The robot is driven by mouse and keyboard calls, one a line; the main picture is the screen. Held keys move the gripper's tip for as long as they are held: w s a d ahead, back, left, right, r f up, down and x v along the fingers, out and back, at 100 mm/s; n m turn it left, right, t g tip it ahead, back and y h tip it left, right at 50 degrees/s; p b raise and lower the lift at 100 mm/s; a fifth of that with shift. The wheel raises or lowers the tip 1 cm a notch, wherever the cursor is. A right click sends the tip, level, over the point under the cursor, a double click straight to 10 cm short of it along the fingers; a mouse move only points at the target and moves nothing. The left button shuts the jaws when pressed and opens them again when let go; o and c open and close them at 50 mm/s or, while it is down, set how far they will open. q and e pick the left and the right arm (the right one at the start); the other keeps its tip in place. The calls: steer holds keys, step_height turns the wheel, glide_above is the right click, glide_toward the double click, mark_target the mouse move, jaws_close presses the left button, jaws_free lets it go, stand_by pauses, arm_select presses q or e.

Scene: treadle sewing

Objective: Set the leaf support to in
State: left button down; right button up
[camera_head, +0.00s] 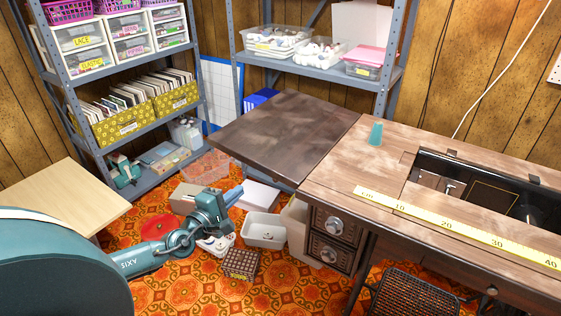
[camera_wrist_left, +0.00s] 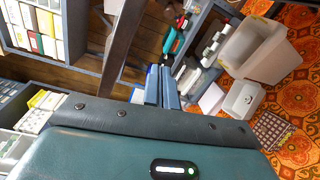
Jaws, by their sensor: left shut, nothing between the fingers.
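The sewing table (camera_head: 335,185) stands at the right. Its dark brown leaf (camera_head: 285,135) sticks out level to the left. I cannot make out the leaf support in the head view; the leaf hides the space beneath it. My left gripper (camera_head: 236,193) is shut and empty, in front of and below the leaf's near left edge, apart from it in the picture. In the left wrist view the gripper's blue fingers (camera_wrist_left: 161,87) are together. A dark brown strip (camera_wrist_left: 121,45) runs beside them; I cannot tell whether it is the leaf's edge or its support. My right gripper is out of view.
A teal cone (camera_head: 375,134) and a yellow measuring tape (camera_head: 450,225) lie on the tabletop. White bins (camera_head: 264,231) and boxes crowd the patterned floor below the leaf.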

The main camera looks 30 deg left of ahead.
arm_select(q)
steer(key=w+b, duration=0.3)
steer(key=w, duration=0.7)
steer(key=shift+s+d+r+p, duration=0.1)
steer(key=shift+s+d+p, duration=0.2)
steer(key=shift+d+p, duration=0.35)
steer(key=shift+s+d+p, duration=0.3)
steer(key=shift+d+p, duration=0.25)
steer(key=shift+d, duration=0.15)
steer(key=shift+s+d+r+p, duration=0.1)
steer(key=shift+s+d+p, duration=0.2)
steer(key=shift+d+p, duration=0.35)
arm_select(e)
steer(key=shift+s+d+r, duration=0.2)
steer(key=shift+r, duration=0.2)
